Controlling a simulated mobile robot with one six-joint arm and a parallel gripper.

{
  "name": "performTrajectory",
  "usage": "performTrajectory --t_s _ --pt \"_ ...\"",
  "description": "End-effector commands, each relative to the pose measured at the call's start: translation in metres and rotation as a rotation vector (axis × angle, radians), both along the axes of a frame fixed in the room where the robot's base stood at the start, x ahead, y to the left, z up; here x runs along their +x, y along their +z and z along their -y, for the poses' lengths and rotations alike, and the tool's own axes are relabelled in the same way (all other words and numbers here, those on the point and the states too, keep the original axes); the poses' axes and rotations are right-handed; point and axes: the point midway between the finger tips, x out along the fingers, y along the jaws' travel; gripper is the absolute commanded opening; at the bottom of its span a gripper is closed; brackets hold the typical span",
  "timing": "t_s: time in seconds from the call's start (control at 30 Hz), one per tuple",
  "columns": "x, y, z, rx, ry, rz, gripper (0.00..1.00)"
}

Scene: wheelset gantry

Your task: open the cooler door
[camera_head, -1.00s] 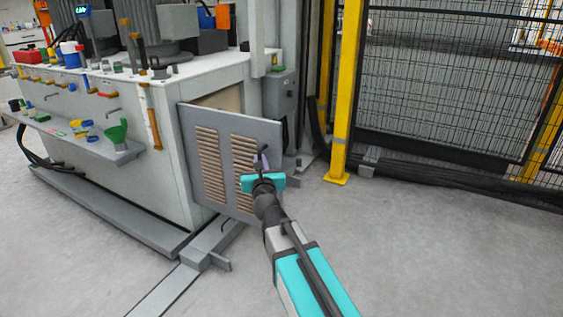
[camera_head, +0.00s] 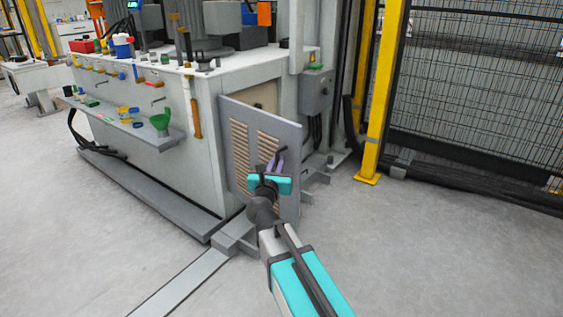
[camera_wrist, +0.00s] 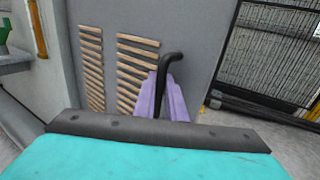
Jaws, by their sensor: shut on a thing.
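The cooler door (camera_head: 290,146) is a grey panel with two columns of tan louvre slots, standing ajar from the side of the grey machine cabinet. In the wrist view the door (camera_wrist: 195,45) fills the middle, with its black bent handle (camera_wrist: 165,72) in front. My gripper (camera_head: 275,163) is at the right part of the door. In the wrist view its purple fingers (camera_wrist: 164,98) are shut on the handle, one on each side. The handle's lower end is hidden between the fingers.
The grey cabinet (camera_head: 165,88) carries a shelf (camera_head: 120,120) with a green funnel (camera_head: 160,122). A low grey floor rail (camera_head: 185,285) runs beside the door. A yellow post (camera_head: 383,95) and black mesh fence (camera_head: 475,95) stand to the right. Open floor (camera_head: 440,250) lies at the front right.

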Motion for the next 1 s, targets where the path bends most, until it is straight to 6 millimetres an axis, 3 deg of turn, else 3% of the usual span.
performTrajectory --t_s 0.57,0.6,0.67,1.0 --pt "0.001 0.002 0.008 -0.005 -0.014 0.003 0.0" --pt "0.001 0.002 0.008 -0.005 -0.015 0.003 0.17" --pt "0.001 0.002 0.009 -0.004 -0.016 0.003 0.28" --pt "0.0 0.002 0.012 -0.002 -0.021 0.003 0.29"
